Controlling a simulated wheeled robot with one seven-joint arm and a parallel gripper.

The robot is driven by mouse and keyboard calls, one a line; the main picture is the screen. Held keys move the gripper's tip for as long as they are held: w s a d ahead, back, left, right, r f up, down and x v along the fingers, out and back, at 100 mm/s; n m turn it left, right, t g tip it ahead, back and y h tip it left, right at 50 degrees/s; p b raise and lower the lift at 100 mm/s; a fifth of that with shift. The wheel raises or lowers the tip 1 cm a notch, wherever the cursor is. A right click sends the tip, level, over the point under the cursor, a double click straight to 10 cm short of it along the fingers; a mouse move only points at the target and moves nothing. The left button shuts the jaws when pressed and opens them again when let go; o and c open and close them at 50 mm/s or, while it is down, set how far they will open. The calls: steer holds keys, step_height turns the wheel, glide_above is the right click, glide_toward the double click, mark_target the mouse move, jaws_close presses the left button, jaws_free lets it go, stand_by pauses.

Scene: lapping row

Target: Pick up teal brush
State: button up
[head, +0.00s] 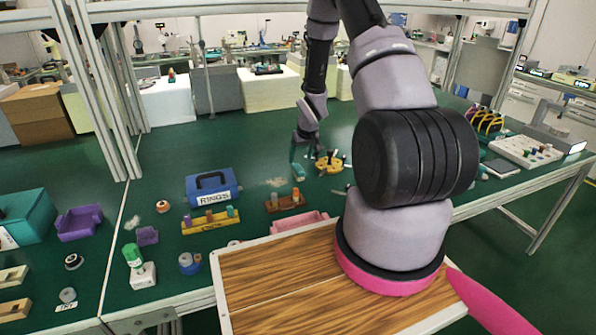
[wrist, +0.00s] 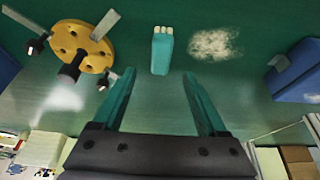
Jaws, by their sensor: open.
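The teal brush (wrist: 162,52) lies on the green bench top in the wrist view, with pale bristle tufts at its upper end. My gripper (wrist: 159,73) has two teal fingers spread apart with nothing between them. The brush is just beyond the fingertips, roughly centred between them, and does not appear to touch either one. In the head view my gripper (head: 299,158) hangs low over the bench, left of the yellow disc. There I cannot separate the brush from the teal fingers.
A yellow round plate with holes (wrist: 82,48) stands close to one side of the brush. A pale powder patch (wrist: 215,44) is on the other side. A blue RINGS box (head: 213,187) and a wooden peg block (head: 286,202) stand left of my gripper.

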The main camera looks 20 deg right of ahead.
mark_target(298, 168)
steer(key=x, duration=0.8)
steer(key=shift+s, duration=0.1)
jaws_close()
